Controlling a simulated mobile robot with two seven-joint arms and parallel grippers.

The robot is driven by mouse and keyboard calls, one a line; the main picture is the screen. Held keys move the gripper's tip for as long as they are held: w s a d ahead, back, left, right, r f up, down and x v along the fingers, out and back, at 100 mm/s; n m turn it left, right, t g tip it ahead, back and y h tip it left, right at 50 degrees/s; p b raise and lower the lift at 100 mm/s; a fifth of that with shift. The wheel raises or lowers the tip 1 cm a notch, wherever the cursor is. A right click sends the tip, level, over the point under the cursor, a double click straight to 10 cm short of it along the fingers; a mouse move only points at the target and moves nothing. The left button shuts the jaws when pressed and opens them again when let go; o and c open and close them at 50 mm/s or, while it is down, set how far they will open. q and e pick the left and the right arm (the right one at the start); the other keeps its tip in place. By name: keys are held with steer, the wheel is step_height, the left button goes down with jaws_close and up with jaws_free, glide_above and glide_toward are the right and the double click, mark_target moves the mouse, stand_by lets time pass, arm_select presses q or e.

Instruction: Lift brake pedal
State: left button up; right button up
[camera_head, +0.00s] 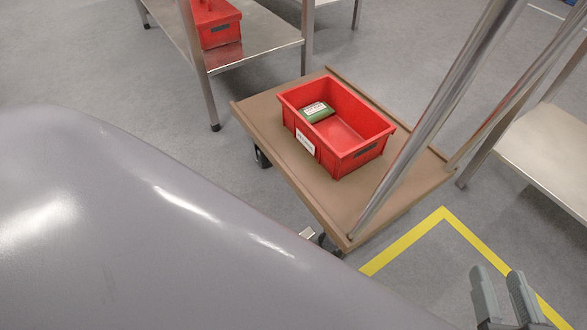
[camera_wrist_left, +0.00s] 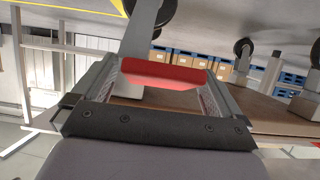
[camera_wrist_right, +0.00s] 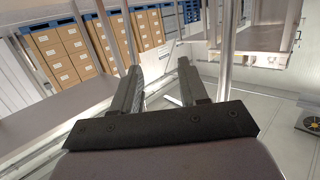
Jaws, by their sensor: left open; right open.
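The brake pedal appears as a red bar (camera_wrist_left: 165,73) at the end of a grey arm in the left wrist view. It spans the gap between the fingers of my left gripper (camera_wrist_left: 158,80), which is open around it; whether either finger touches it I cannot tell. In the head view my own grey arm hides the left gripper and the red bar. My right gripper (camera_head: 499,275) is open and empty at the lower right of the head view. It also shows in the right wrist view (camera_wrist_right: 160,66), with nothing between its fingers.
The brown cart deck (camera_head: 395,205) carries a red crate (camera_head: 345,160) with a green-and-white box (camera_head: 317,112) inside. Metal posts rise from the deck's right end. Steel tables stand behind and right. A yellow line (camera_head: 410,237) marks the grey floor. Black casters (camera_wrist_left: 152,14) show beneath.

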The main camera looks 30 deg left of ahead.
arm_select(q)
steer(key=c, duration=1.4)
steer(key=shift+r+p, duration=0.2)
steer(key=shift+p, duration=0.15)
steer(key=shift+r+p, duration=0.3)
steer(key=shift+p, duration=0.2)
steer(key=shift+r+g+y+p, duration=0.3)
steer(key=shift+r+g+p, duration=0.25)
steer(key=shift+p, duration=0.55)
steer(key=r+g+p, duration=0.1)
steer(key=p, duration=0.1)
steer(key=shift+g+p, duration=0.25)
steer(key=shift+p, duration=0.1)
steer(key=shift+w+r, duration=0.1)
steer(key=shift+r, duration=0.2)
arm_select(e)
steer(key=a+m+g, duration=0.1)
steer(key=a, duration=0.1)
steer(key=w+a+m+g+y, duration=0.1)
steer(key=shift+a+f+g, duration=0.1)
steer(key=shift+a+g, duration=0.2)
steer(key=shift+a, duration=0.05)
